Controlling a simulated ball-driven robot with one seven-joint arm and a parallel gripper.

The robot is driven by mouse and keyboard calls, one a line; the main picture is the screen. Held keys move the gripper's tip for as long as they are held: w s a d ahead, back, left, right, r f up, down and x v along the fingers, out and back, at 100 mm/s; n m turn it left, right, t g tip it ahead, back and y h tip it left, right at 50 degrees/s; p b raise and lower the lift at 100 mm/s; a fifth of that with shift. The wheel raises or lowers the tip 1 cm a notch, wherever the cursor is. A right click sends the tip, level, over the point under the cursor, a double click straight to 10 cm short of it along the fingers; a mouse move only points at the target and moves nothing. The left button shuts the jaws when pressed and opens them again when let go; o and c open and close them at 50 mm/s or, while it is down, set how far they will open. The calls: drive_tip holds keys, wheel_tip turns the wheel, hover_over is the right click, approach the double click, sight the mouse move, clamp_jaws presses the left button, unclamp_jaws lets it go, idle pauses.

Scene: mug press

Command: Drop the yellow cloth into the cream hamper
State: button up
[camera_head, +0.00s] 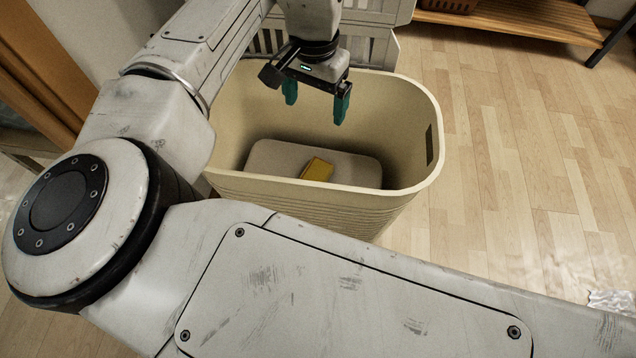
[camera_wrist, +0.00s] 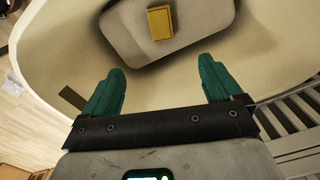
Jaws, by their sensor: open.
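The yellow cloth (camera_head: 317,169) is a small folded rectangle lying on the bottom inside the cream hamper (camera_head: 410,130). In the wrist view the yellow cloth (camera_wrist: 160,23) lies beyond my fingertips, on the hamper's pale floor. The hamper wall (camera_wrist: 60,45) curves around it there. My gripper (camera_head: 315,107) has green fingers, spread apart with nothing between them. It hangs over the hamper's opening, above the cloth and apart from it. In the wrist view my gripper (camera_wrist: 160,85) also shows an empty gap between its fingers.
A pale slatted crate or rack (camera_head: 372,42) stands just behind the hamper. A wooden shelf (camera_head: 510,18) with a brown basket (camera_head: 447,4) is at the back right. The wooden floor (camera_head: 510,150) to the right is mostly clear, with a crumpled shiny item (camera_head: 612,301) at the right edge.

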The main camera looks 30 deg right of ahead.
wheel_tip(320, 180, up, 8)
drive_tip(key=p, duration=0.2)
drive_tip(key=shift+r+p, duration=0.15)
drive_tip(key=shift+p, duration=0.2)
drive_tip(key=shift+r, duration=0.1)
